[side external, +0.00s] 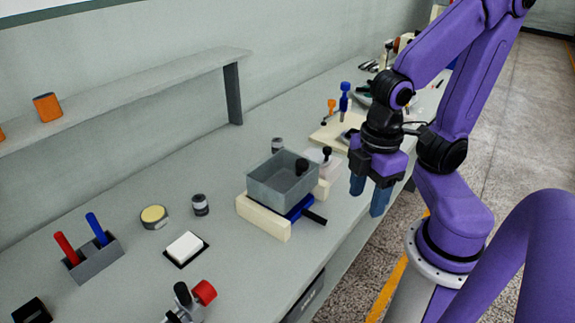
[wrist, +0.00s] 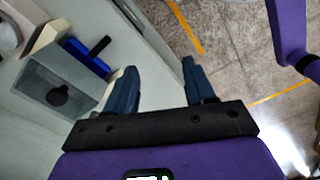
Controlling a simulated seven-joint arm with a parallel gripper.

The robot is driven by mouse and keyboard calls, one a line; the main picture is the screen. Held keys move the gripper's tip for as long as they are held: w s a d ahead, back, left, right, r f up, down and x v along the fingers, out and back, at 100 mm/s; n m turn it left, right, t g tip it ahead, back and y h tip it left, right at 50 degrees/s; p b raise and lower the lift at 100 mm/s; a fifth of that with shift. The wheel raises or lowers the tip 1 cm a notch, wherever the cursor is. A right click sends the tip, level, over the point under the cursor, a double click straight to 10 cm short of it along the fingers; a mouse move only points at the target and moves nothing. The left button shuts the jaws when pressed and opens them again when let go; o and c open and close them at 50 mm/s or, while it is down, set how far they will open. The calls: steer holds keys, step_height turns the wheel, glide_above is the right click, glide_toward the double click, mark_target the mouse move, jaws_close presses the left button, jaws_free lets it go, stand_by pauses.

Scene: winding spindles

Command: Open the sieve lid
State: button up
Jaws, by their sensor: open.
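The sieve is a grey square box (side external: 278,185) with a black round knob (side external: 302,167) at its top; I take the knob to be on its lid. The box rests on cream blocks (side external: 262,218), with a blue part and black handle (side external: 314,216) under it. In the wrist view the box (wrist: 38,88) is at the left, with the knob (wrist: 58,96) inside its rim. My gripper (side external: 369,200) is open and empty, blue fingers pointing down, to the right of the box and apart from it. The fingers also show in the wrist view (wrist: 160,70).
A white block on a black pad (side external: 185,247), a small dark jar (side external: 200,205) and a grey holder with red and blue sticks (side external: 93,258) stand left of the box. A clear jar (side external: 324,162) stands close behind it. The bench's front edge runs below my gripper.

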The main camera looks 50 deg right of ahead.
steer(key=w+r+m, duration=0.5)
steer(key=w+r, duration=0.1)
steer(key=w, duration=0.3)
steer(key=m+h, duration=0.1)
steer(key=m, duration=0.4)
glide_toward(304, 163)
step_height(304, 163, down, 10)
steer(key=shift+w+d+f, duration=0.1)
steer(key=shift+d, duration=0.05)
jaws_close()
